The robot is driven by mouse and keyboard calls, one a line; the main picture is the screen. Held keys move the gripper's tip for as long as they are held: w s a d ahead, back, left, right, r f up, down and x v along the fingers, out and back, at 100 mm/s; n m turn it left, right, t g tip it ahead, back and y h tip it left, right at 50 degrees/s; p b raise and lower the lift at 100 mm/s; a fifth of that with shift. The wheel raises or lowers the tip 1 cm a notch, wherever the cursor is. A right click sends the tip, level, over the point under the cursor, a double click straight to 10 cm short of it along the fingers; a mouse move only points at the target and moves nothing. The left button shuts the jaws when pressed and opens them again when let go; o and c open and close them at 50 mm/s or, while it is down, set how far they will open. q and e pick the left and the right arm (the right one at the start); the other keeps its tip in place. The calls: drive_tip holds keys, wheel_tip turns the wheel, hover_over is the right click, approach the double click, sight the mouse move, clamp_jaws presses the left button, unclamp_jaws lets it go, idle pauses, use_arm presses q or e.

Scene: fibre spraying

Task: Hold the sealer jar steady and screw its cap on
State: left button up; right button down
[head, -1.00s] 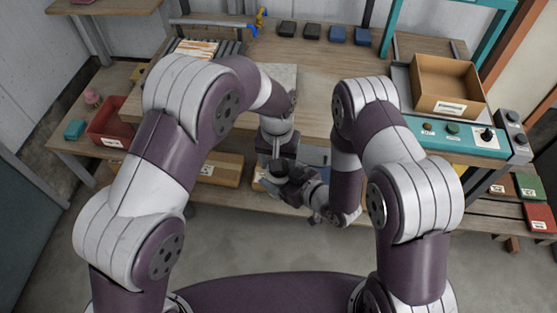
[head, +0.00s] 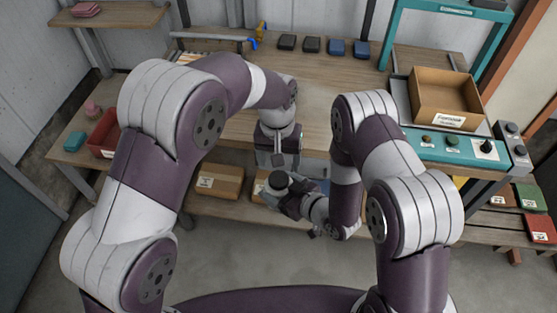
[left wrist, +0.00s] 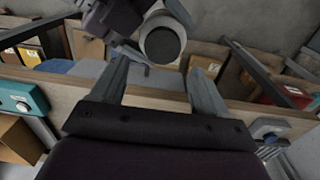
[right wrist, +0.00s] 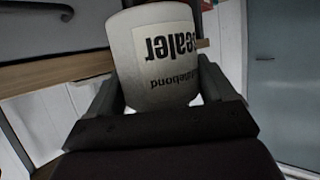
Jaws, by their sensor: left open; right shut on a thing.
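The white sealer jar (right wrist: 165,60) fills the middle of the right wrist view, its label upside down there. My right gripper (right wrist: 160,92) is shut on its sides. In the head view the jar (head: 278,181) is held in front of the workbench, its dark round top facing up. My left gripper (head: 279,158) is just beyond and above the jar, apart from it. In the left wrist view my left gripper (left wrist: 160,78) is open and empty, with the jar's dark round top (left wrist: 163,44) beyond its fingertips. I cannot tell whether that dark disc is a cap or the open mouth.
The workbench (head: 340,75) lies beyond my arms, mostly clear in the middle. A cardboard box (head: 443,97) and a teal control panel (head: 455,143) are at the right. A red bin (head: 104,133) is at the left. Cartons (head: 220,181) sit on a lower shelf near the jar.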

sight(279, 178)
use_arm(q)
wheel_tip(279, 178, up, 2)
drive_tip(key=n, duration=0.9)
drive_tip(key=shift+s+a+r, duration=0.1)
drive_tip(key=shift+s+a, duration=0.1)
wheel_tip(279, 178, down, 8)
drive_tip(key=shift+s+d+f, duration=0.1)
